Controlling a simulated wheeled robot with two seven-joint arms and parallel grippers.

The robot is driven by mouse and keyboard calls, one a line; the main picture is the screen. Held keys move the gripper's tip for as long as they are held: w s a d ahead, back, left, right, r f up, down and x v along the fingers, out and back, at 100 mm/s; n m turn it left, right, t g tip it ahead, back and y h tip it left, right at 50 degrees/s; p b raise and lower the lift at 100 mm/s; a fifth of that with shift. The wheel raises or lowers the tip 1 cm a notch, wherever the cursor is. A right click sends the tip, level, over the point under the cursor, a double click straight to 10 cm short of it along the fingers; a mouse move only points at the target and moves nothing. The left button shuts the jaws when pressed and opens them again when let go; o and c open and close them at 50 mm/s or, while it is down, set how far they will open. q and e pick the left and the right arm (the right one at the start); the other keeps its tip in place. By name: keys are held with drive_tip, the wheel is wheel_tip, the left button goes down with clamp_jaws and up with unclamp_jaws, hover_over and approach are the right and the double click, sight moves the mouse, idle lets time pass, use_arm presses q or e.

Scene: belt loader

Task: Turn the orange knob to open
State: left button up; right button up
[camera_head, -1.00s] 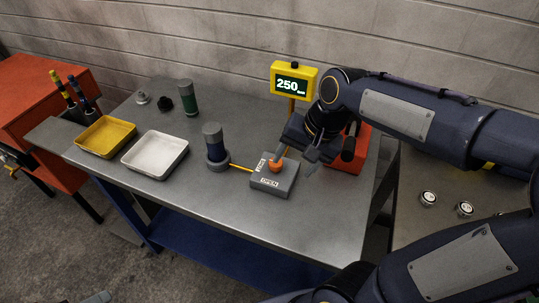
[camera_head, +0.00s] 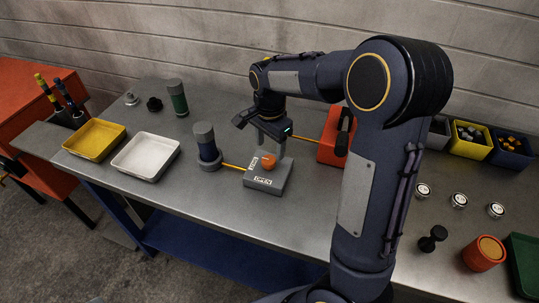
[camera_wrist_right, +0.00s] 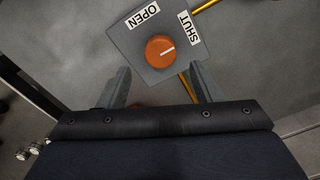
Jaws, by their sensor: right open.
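The orange knob (camera_head: 268,161) sits on a grey block (camera_head: 262,184) on the table. In the right wrist view the knob (camera_wrist_right: 161,50) carries a white line, which points to the SHUT label's side (camera_wrist_right: 188,27); the OPEN label (camera_wrist_right: 143,17) is on the other side. My right gripper (camera_head: 269,141) points down just above and behind the knob. In the wrist view its open fingers (camera_wrist_right: 160,75) are apart, with the knob between and beyond them and a gap on each side. My left gripper is not in view.
A red box (camera_head: 332,140) stands right of the gripper. White (camera_head: 146,155) and yellow (camera_head: 95,141) trays lie further left. The table in front of the block is clear.

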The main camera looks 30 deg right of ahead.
sight(270, 159)
wheel_tip(270, 159, down, 5)
idle(0.3)
drive_tip(key=c, duration=1)
